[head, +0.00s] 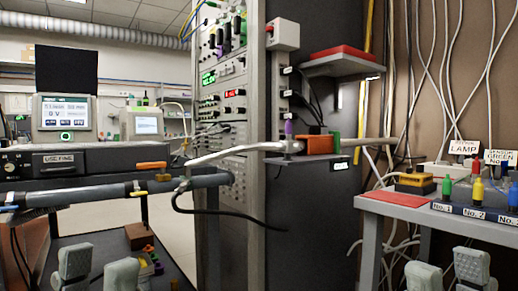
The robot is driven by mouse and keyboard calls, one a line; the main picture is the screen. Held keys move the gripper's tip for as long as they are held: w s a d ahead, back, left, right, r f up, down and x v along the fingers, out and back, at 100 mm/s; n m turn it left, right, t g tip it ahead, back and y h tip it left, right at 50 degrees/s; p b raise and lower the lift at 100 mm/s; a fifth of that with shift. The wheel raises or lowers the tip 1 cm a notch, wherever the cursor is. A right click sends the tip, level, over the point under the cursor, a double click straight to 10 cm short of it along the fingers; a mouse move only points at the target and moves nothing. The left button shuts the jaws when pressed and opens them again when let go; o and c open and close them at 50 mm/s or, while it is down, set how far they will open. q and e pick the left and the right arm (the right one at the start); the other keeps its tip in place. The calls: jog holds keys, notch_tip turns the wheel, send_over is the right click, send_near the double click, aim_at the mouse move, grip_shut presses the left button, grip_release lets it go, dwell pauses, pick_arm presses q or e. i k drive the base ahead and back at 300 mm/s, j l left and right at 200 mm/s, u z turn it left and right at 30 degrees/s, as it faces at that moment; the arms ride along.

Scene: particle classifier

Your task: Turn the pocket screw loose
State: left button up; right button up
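I cannot tell for sure which part is the pocket screw. A dark grey tube (90,194) runs across the left, with a small orange-yellow fitting (138,190) on it. A silver pipe (235,151) leads right to an orange block (316,144) with a purple-topped part (289,130) and a green part (334,146) beside it. My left gripper (98,262) is low at the left, below the tube, with its fingers apart and nothing between them. My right gripper (447,264) is low at the right, in front of the grey table, also open and empty.
An instrument rack (222,60) stands mid-view. A brown block (139,235) and small coloured parts are near my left gripper. Cables hang at right.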

aim_at(298, 147)
jog(key=l+u, duration=0.3)
jog(key=l, duration=0.25)
jog(key=l+u, duration=0.3)
jog(key=l, duration=1.2)
jog(key=i+j, duration=0.15)
jog(key=i, duration=0.2)
jog(key=u, duration=0.05)
